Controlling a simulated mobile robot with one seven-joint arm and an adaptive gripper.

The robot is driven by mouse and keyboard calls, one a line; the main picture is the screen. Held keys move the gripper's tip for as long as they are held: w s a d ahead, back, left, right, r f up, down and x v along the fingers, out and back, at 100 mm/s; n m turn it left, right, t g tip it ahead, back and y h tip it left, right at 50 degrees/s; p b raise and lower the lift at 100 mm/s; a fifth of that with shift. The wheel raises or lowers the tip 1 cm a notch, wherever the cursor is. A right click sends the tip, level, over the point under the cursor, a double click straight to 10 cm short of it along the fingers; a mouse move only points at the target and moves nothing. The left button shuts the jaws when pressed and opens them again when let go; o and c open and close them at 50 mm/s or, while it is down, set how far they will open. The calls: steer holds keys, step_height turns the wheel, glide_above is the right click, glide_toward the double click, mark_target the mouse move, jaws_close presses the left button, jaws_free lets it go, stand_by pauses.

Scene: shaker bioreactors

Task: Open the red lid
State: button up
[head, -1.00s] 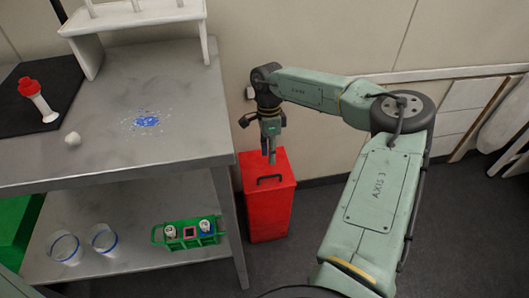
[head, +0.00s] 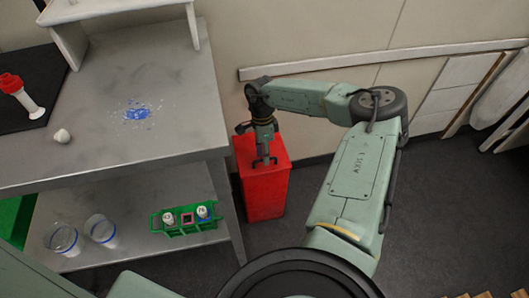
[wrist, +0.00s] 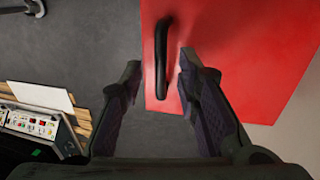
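The red bin (head: 264,198) stands on the floor beside the metal table, and its red lid (head: 278,150) is shut. A dark bar handle (wrist: 162,55) rises from the lid. In the wrist view the lid (wrist: 230,50) fills the upper right. My gripper (head: 264,158) points down just over the lid at the handle. In the wrist view my gripper (wrist: 160,72) is open, with one finger on each side of the handle's near end. The right finger looks closer to the handle than the left. I cannot tell whether either finger touches it.
The metal table (head: 180,130) stands left of the bin, its leg close by. Its lower shelf holds a green rack (head: 187,218) and clear beakers (head: 100,229). The wall is behind the bin. Open floor (head: 300,215) lies to the bin's right.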

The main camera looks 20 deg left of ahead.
steer(key=shift+f, duration=0.15)
jaws_close()
stand_by(0.4)
stand_by(0.5)
